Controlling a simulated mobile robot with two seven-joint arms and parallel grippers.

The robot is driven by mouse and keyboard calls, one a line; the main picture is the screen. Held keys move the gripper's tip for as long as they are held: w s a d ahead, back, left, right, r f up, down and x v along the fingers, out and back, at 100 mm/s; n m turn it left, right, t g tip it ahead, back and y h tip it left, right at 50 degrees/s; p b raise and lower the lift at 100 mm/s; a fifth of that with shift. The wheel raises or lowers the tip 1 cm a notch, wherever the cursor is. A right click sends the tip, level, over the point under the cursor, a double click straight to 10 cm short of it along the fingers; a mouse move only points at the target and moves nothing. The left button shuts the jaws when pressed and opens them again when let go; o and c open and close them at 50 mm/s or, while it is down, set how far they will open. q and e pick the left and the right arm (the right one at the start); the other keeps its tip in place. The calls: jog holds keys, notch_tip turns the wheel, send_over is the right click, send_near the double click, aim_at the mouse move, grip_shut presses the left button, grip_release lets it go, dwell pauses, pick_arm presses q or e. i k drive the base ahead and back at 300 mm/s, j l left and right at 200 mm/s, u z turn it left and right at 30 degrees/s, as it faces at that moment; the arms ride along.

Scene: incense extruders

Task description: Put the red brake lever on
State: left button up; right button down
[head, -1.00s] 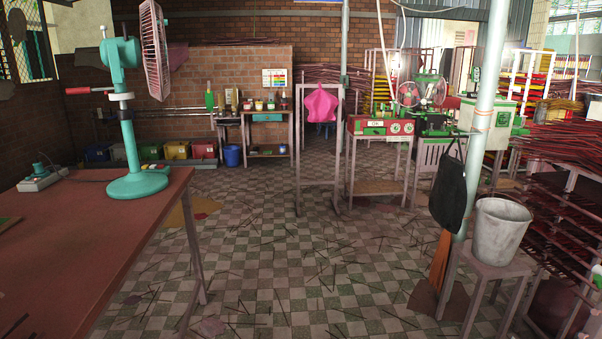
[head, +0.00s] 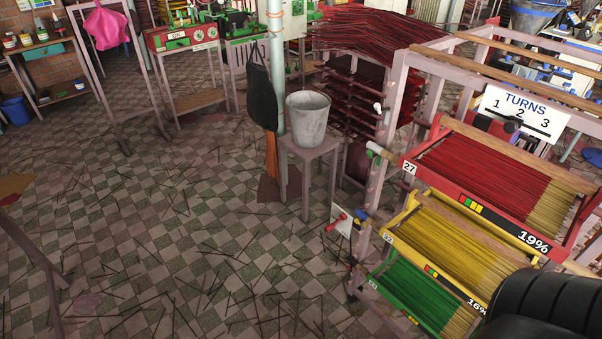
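A small red-handled lever (head: 335,223) shows low on the side of the incense rack, in front of a pale plate (head: 343,217). It is small in the head view, and I cannot tell its setting or whether it is the brake lever. A blue knob (head: 360,215) sits just to its right. Neither of my grippers is in view.
The rack (head: 392,105) holds trays of red (head: 480,170), yellow (head: 440,240) and green sticks (head: 405,290). A "TURNS 1 2 3" sign (head: 525,112) hangs behind. A bucket (head: 308,118) stands on a stool (head: 310,150). The tiled floor (head: 190,240) left is open, with scattered sticks.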

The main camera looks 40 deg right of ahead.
aim_at(342, 216)
jog(key=z, duration=1.1)
jog(key=i+j+z, duration=0.15)
jog(key=z, duration=0.2)
jog(key=i+j+z, duration=0.15)
jog(key=z, duration=0.2)
jog(key=i+j+z, duration=0.1)
jog(key=j+z, duration=0.25)
jog(key=i+j+z, duration=0.1)
jog(key=j+z, duration=0.15)
jog(key=j, duration=0.2)
jog(key=j+z, duration=0.4)
jog(key=j, duration=0.45)
jog(key=i+j+z, duration=0.1)
jog(key=j, duration=0.45)
